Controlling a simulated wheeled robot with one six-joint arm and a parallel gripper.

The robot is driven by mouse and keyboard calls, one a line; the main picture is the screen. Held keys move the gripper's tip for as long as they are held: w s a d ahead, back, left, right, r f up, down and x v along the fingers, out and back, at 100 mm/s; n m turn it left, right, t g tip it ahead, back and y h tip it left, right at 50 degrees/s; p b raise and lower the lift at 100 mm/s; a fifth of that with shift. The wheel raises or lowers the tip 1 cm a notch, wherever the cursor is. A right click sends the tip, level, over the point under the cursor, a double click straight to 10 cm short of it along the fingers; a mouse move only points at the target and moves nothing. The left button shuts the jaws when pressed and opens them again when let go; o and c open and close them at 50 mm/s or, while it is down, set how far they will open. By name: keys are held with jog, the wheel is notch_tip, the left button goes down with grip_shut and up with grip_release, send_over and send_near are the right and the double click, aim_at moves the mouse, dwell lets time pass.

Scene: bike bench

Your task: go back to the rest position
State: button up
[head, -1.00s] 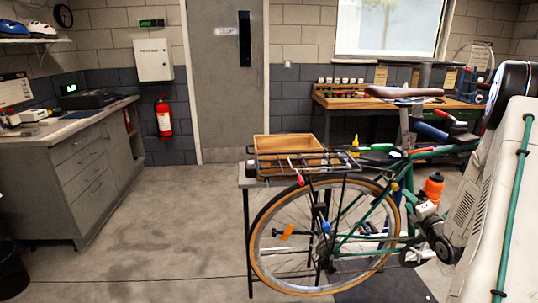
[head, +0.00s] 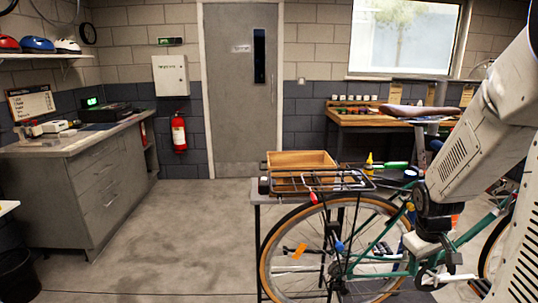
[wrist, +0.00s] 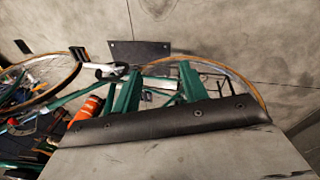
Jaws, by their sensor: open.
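My gripper (wrist: 158,78) shows in the wrist view as two green fingers standing apart, with nothing between them. It is over the bicycle and points down towards the floor. The green bicycle (head: 375,256) stands at the right in the head view, with a tan-walled rear wheel and a black rear rack. My arm crosses in front of its frame, and the fingers cannot be made out there. In the wrist view an orange bottle (wrist: 86,111) and a wheel (wrist: 76,72) lie left of the fingers.
A wooden box (head: 300,159) stands on a small table (head: 262,196) behind the rack. A grey cabinet (head: 105,193) is at the left, a workbench (head: 385,121) at the back right. The floor (head: 185,235) between cabinet and bicycle is clear.

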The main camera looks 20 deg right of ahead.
jog(key=s+a+r, duration=0.4)
jog(key=a+r, duration=0.1)
jog(key=a, duration=0.3)
jog(key=s+a+r+y, duration=0.1)
jog(key=s+a+r, duration=0.3)
jog(key=a, duration=0.5)
jog(key=s+a+r+y, duration=0.1)
jog(key=s+a+r, duration=0.3)
jog(key=a+r, duration=0.3)
jog(key=shift+a+r+t, duration=0.15)
jog(key=shift+a+t, duration=0.15)
jog(key=shift+a, duration=0.45)
